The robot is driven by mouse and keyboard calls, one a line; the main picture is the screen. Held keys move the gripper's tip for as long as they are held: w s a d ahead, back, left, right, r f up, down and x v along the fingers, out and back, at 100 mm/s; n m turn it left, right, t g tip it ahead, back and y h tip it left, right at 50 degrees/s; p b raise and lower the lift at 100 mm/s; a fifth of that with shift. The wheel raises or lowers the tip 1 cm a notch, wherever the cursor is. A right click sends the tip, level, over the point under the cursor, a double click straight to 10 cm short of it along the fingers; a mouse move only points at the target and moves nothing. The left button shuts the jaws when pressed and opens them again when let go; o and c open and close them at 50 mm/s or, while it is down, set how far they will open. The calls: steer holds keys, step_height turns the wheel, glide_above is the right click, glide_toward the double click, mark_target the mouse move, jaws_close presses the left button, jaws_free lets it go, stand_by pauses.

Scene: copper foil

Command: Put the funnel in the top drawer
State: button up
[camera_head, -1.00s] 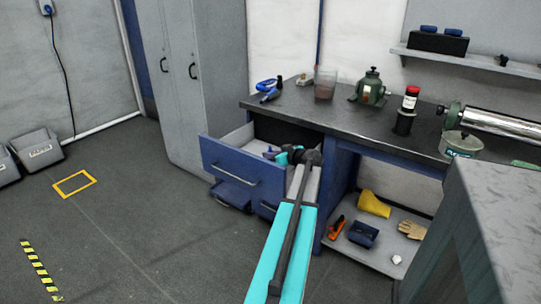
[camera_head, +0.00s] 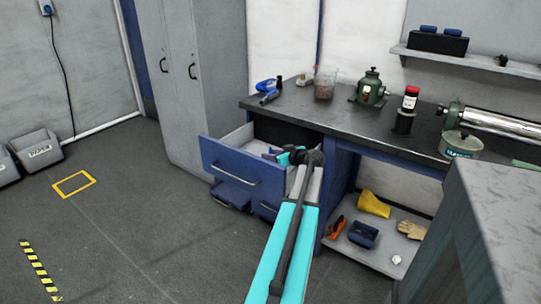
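The top drawer (camera_head: 228,163) of the bench is pulled out, with its blue front and pale inside showing. My gripper (camera_head: 276,156) is at the right side of the open drawer, over its inside. A small blue shape (camera_head: 268,154) shows at the gripper's tip inside the drawer. It may be the funnel, but it is too small and partly hidden to be sure. I cannot tell whether the fingers hold it or whether it rests on the drawer floor. The fingers are too small to read, and my arm covers the drawer's right end.
The worktop (camera_head: 335,108) holds blue tools (camera_head: 268,97), a beaker (camera_head: 325,82) and a green jack (camera_head: 370,87). The shelf (camera_head: 375,238) under it holds a yellow item (camera_head: 373,204) and gloves (camera_head: 411,229).

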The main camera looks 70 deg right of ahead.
steer(key=v, duration=1.1)
stand_by(0.6)
